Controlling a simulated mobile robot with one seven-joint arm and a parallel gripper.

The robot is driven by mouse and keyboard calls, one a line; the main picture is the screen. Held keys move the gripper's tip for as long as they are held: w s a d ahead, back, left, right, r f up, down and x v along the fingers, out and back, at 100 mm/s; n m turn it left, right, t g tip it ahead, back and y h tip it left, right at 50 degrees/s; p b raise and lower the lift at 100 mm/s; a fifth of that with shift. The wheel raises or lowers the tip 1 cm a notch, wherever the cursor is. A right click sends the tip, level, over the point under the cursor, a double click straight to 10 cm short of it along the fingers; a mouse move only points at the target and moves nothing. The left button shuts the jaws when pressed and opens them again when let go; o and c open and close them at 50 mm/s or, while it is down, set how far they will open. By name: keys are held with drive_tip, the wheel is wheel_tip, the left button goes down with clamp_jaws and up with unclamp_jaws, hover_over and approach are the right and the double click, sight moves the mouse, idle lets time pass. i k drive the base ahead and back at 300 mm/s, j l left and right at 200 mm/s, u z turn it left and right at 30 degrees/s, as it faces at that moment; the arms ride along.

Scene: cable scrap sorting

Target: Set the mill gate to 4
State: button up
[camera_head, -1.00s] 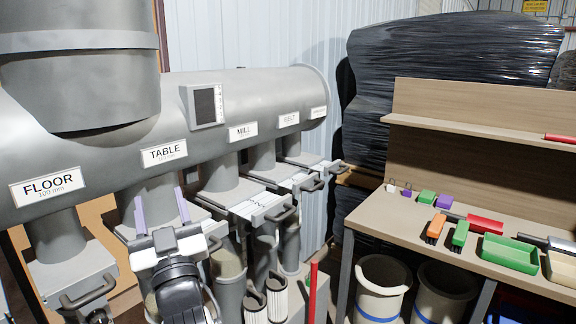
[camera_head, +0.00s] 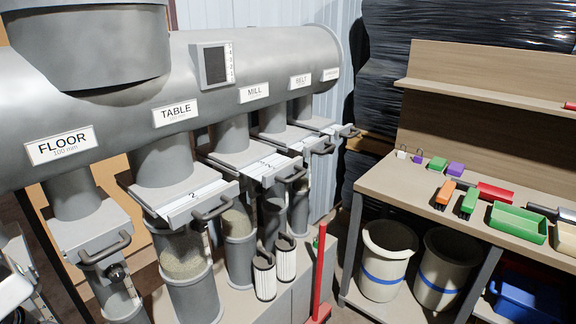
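The MILL label (camera_head: 254,92) is on the large grey duct, above a drop pipe (camera_head: 231,136). The mill gate (camera_head: 264,166) crosses that pipe below the label. Its pale slide plate sticks out towards the front right, with a dark bar handle (camera_head: 291,174) at its end. Small dark marks show on the slide, too small to read surely. Nothing of mine touches the mill gate.
The table gate (camera_head: 196,198), its slide showing a 2, juts out left of the mill gate. The floor gate (camera_head: 92,240) is further left; the belt gate (camera_head: 290,138) is behind right. A red post (camera_head: 319,272) and workbench (camera_head: 400,207) stand right.

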sight(273, 167)
drive_tip(key=i+l, duration=0.15)
drive_tip(key=l, duration=0.25)
drive_tip(key=i+l, duration=0.1)
drive_tip(key=l, duration=0.25)
drive_tip(key=i+l, duration=0.15)
drive_tip(key=l, duration=0.25)
